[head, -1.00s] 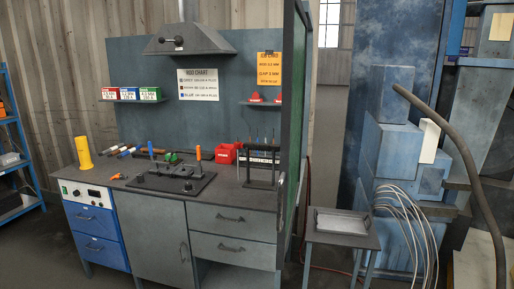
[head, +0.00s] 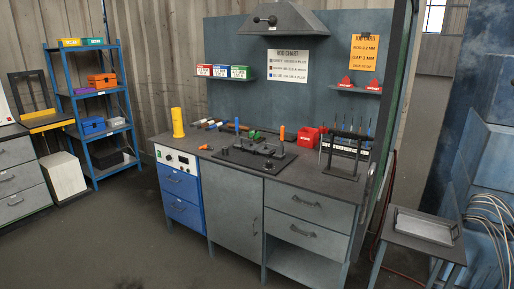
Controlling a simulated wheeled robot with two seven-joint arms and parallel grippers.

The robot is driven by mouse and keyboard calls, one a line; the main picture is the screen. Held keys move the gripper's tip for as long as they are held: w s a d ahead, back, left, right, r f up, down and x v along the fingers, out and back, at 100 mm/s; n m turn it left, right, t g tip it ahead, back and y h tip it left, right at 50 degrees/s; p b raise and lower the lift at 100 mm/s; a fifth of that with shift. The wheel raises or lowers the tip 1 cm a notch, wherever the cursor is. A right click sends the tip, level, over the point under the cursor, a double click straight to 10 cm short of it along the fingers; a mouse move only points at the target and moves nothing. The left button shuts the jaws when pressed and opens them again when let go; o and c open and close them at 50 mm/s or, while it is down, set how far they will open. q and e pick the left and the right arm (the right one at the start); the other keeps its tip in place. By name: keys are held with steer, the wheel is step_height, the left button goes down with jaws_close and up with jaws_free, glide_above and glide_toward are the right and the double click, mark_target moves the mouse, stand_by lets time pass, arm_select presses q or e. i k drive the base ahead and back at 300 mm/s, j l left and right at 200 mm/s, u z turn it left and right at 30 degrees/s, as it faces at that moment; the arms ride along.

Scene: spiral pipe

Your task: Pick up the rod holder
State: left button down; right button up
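A workbench (head: 228,176) stands in the middle of the head view. At its right end a black frame (head: 344,158) stands upright, with several thin rods (head: 368,128) and a labelled rack (head: 350,143) beside it. A yellow upright cylinder (head: 178,122) stands at the bench's left end. I cannot tell for sure which of these is the rod holder. Neither of my grippers is in view.
A dark plate with clamps (head: 254,153) and a red box (head: 307,139) are on the bench. A small side table with a tray (head: 424,226) stands right. Blue shelves (head: 53,112) stand left. The floor (head: 110,235) in front is clear.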

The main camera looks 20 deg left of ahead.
mark_target(339, 133)
steer(key=i+j, duration=1.65)
steer(key=i, duration=0.15)
